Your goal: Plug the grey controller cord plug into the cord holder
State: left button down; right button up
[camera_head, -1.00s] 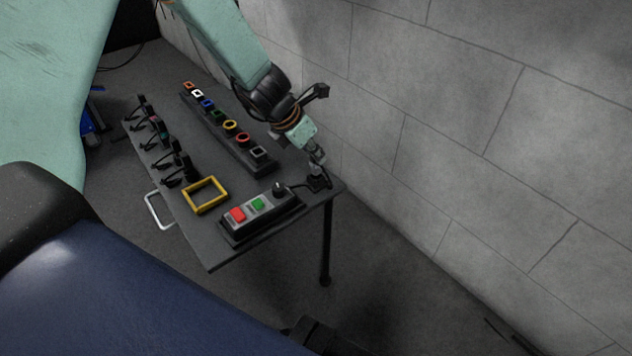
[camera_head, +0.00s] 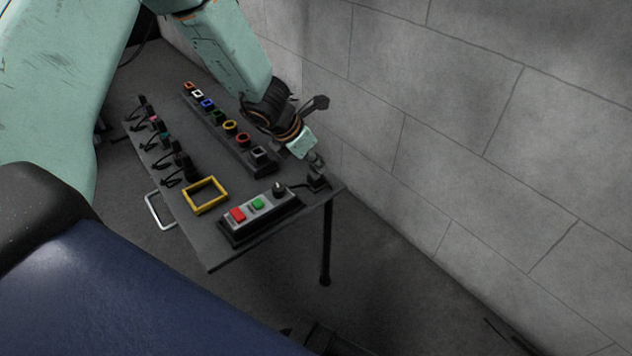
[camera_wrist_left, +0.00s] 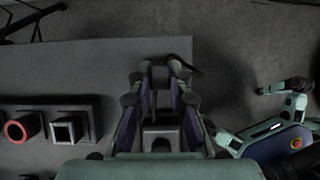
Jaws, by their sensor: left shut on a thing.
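The controller box (camera_head: 258,209) with a red and a green button sits near the table's front right. Its dark cord (camera_head: 298,186) runs to the grey controller cord plug (camera_head: 318,183) at the table's right corner. My left gripper (camera_head: 317,168) comes down from above and is shut on this plug; the plug shows between the fingertips in the left wrist view (camera_wrist_left: 159,74). The cord holder with the grey square frame (camera_head: 260,153) is the nearest end of the holder row, left of my gripper; it also shows in the left wrist view (camera_wrist_left: 66,130). My right gripper is out of view.
The holder row (camera_head: 222,121) carries several coloured frames. Several black plugs with cords (camera_head: 162,142) stand along the table's left edge. A yellow square frame (camera_head: 206,195) lies on the table (camera_head: 215,248). A grey block wall (camera_head: 430,130) rises close behind the table.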

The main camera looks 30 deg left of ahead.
pick_arm(q)
jog(key=shift+f, duration=0.2)
jog(key=c, duration=1.2)
grip_release()
jog(key=shift+r, duration=0.15)
jog(key=shift+v, duration=1.4)
jog(key=s+a, duration=0.1)
jog(key=s, duration=0.2)
jog(key=s+a, duration=0.2)
jog(key=s, duration=0.1)
jog(key=s+a, duration=0.1)
jog(key=s, duration=0.2)
jog(key=shift+s+a, duration=0.15)
jog(key=shift+s, duration=0.15)
jog(key=shift+s+a, duration=0.2)
jog(key=shift+s, duration=0.5)
